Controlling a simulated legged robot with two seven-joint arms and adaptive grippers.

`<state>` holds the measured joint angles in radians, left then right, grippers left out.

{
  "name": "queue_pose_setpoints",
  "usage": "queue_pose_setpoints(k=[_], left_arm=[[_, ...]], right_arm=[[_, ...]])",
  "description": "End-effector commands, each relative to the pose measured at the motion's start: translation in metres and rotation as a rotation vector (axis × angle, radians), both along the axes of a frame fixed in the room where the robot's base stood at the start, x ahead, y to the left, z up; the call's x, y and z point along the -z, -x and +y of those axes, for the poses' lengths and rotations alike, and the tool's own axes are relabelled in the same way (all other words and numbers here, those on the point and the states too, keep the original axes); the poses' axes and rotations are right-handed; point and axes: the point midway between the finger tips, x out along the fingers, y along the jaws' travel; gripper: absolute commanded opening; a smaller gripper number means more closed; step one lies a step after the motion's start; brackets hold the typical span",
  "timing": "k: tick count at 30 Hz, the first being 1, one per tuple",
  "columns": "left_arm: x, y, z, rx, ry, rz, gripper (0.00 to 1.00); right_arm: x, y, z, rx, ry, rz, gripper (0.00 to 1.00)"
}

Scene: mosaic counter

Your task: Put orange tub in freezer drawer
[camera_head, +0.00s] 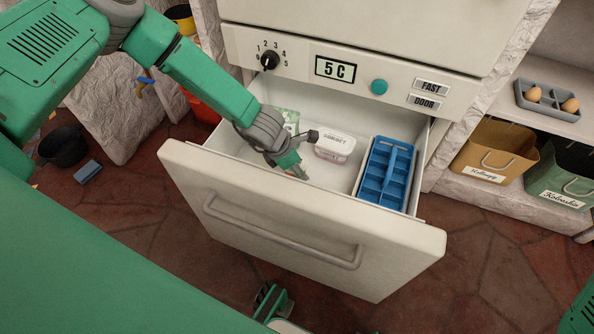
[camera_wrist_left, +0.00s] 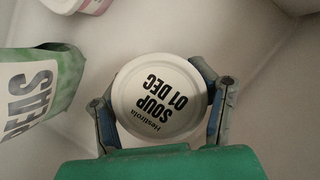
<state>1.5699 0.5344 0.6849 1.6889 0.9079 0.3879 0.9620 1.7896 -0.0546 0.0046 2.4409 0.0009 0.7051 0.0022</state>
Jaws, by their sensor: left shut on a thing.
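My left gripper (camera_head: 298,170) reaches down into the open freezer drawer (camera_head: 300,225), just behind its front panel. In the left wrist view the gripper (camera_wrist_left: 163,92) is shut on a round tub (camera_wrist_left: 160,85) with a white lid marked SOUP 01 DEC. One finger is on each side of the lid. The tub's sides are hidden below the lid, so I cannot see their colour. In the head view the gripper and drawer front hide the tub. I cannot tell whether it touches the drawer floor.
In the drawer are a sorbet tub (camera_head: 335,145), a blue ice tray (camera_head: 385,172) at the right, and a green peas bag (camera_wrist_left: 38,90) at the left. The control panel (camera_head: 350,75) overhangs the back. Baskets (camera_head: 497,152) stand at the right.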

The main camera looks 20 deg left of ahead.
Motion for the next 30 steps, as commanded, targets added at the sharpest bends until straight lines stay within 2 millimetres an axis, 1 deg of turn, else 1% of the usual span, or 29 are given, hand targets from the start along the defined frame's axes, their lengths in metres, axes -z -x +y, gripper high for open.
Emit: queue_pose_setpoints(k=[1, 8, 20, 23, 24, 26, 30], left_arm=[[0.007, 0.0, 0.0, -0.001, 0.002, 0.0, 0.2], [0.007, 0.0, 0.004, -0.002, 0.009, -0.001, 0.2], [0.018, 0.0, 0.001, -0.001, 0.002, -0.001, 0.2], [0.018, -0.001, 0.001, -0.001, 0.003, -0.001, 0.2], [0.018, 0.0, 0.002, 0.0, 0.004, -0.001, 0.62], [0.019, 0.0, 0.002, -0.001, 0.005, -0.001, 0.82], [0.019, 0.0, 0.003, -0.002, 0.006, 0.0, 0.82]], right_arm=[[0.005, 0.0, 0.0, 0.001, 0.0, 0.001, 0.4], [0.003, 0.0, 0.0, 0.0, 0.0, 0.0, 0.4], [0.011, 0.0, 0.0, 0.0, 0.0, 0.0, 0.4], [0.01, 0.0, 0.0, 0.0, 0.0, 0.0, 0.4], [0.01, 0.0, 0.0, 0.0, 0.0, 0.0, 0.4], [0.01, 0.0, 0.0, 0.0, 0.0, 0.0, 0.4], [0.01, 0.0, 0.0, 0.0, 0.0, 0.0, 0.4]])
